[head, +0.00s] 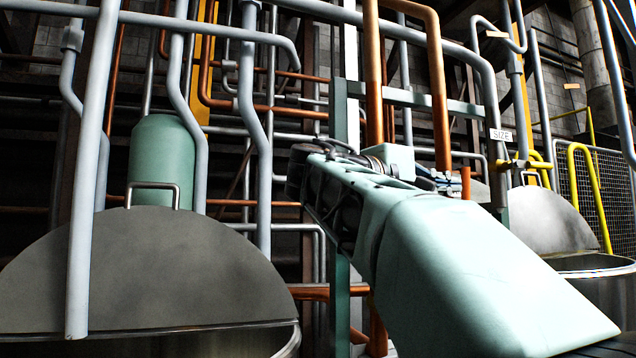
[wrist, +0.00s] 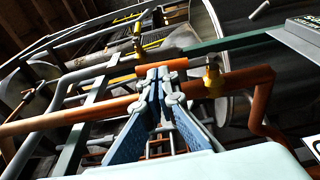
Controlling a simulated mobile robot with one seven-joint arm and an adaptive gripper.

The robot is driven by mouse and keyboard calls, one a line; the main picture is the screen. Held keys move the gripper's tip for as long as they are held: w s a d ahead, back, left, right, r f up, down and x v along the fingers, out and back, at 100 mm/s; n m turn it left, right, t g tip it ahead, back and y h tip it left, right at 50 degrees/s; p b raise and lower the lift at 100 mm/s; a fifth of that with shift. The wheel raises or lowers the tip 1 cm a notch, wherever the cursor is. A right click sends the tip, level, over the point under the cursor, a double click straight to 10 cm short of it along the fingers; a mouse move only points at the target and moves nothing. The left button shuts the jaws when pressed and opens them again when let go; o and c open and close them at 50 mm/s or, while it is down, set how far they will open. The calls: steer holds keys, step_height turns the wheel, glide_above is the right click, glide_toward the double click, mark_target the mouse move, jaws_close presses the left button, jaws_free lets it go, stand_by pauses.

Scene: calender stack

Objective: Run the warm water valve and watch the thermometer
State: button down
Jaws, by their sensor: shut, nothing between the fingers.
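My gripper (wrist: 160,72) is shut with nothing between its fingers. In the wrist view its fingertips overlap a short orange bar (wrist: 176,65), possibly a valve handle; I cannot tell whether they touch it. My gripper (head: 448,181) also shows in the head view, partly hidden behind my arm, beside a short upright orange piece (head: 466,183). A brass valve-like fitting (wrist: 213,76) sits on the copper pipe (wrist: 90,116) right of the fingertips. A brass fitting (head: 510,164) also shows in the head view. I cannot identify the warm water valve for certain, and I see no clear thermometer.
Grey pipes (head: 252,120) and copper pipes (head: 436,90) crowd the space around my arm. A lidded metal vat (head: 150,270) stands at left, another (head: 600,280) at right. A green tank (head: 160,160) is behind. A "SIZE" sign (head: 501,135) hangs near my gripper.

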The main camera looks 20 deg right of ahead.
mark_target(467, 180)
steer(key=shift+x, duration=1)
steer(key=shift+d+r+p, duration=0.3)
steer(key=shift+d, duration=0.25)
steer(key=shift+d+r, duration=0.2)
steer(key=shift+d, duration=0.7)
steer(key=shift+b+x, duration=0.35)
steer(key=shift+x, duration=1.15)
steer(key=shift+s+d+f, duration=0.1)
steer(key=shift+s+f, duration=0.05)
steer(key=shift+s, duration=0.05)
